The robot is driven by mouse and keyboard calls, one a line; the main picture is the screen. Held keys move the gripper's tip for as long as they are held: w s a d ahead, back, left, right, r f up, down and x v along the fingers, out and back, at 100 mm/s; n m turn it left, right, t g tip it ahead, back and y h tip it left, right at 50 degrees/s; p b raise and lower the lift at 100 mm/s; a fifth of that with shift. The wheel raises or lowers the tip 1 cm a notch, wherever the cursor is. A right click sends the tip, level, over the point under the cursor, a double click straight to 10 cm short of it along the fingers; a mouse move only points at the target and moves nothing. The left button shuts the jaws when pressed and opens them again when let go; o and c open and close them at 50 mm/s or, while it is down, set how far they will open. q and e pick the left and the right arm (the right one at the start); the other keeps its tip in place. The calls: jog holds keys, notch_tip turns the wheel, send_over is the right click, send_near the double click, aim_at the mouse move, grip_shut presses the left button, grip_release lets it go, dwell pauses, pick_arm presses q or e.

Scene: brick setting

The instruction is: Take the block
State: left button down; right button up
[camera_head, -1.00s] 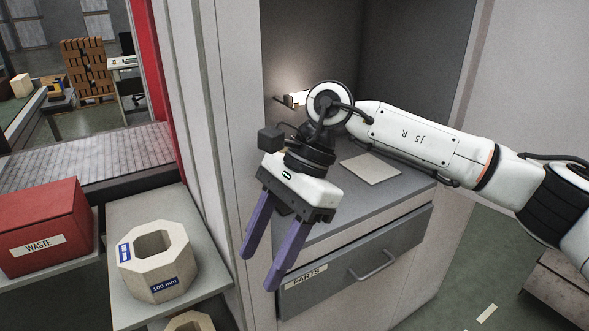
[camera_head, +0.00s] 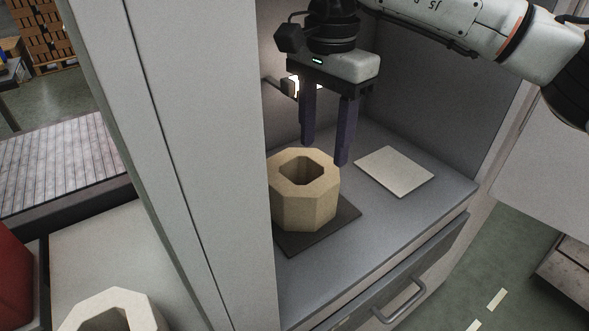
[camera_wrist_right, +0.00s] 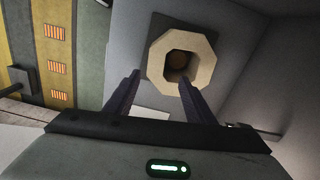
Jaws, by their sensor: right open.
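A tan octagonal block with a wide hole through it (camera_head: 305,210) stands upright on a dark square mat (camera_head: 345,221) inside the grey cabinet. The cabinet's front panel hides part of its left side. My right gripper (camera_head: 325,152) is open and empty. Its two purple fingers point down by the block's top, toward its back right side. In the right wrist view the block (camera_wrist_right: 207,62) shows beyond the open fingers (camera_wrist_right: 158,79), its hole facing the camera. No contact is visible. A similar octagonal block (camera_head: 142,305) is cut off at the lower left. My left gripper is not in view.
A pale flat plate (camera_head: 395,172) lies right of the mat on the cabinet top. Cabinet walls close the space behind and to the right, and a tall grey panel (camera_head: 215,160) stands close on the left. A drawer handle (camera_head: 402,302) juts out at the front.

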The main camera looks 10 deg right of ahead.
aim_at(321, 183)
jog(key=f, duration=0.1)
jog(key=s+f, duration=0.1)
jog(key=f, duration=0.1)
jog(key=shift+f, duration=0.25)
jog(key=shift+s+f+p, duration=0.1)
jog(key=shift+f+p, duration=0.3)
jog(key=shift+f, duration=2.5)
grip_shut()
jog(key=shift+a+r, duration=0.1)
jog(key=shift+r, duration=0.15)
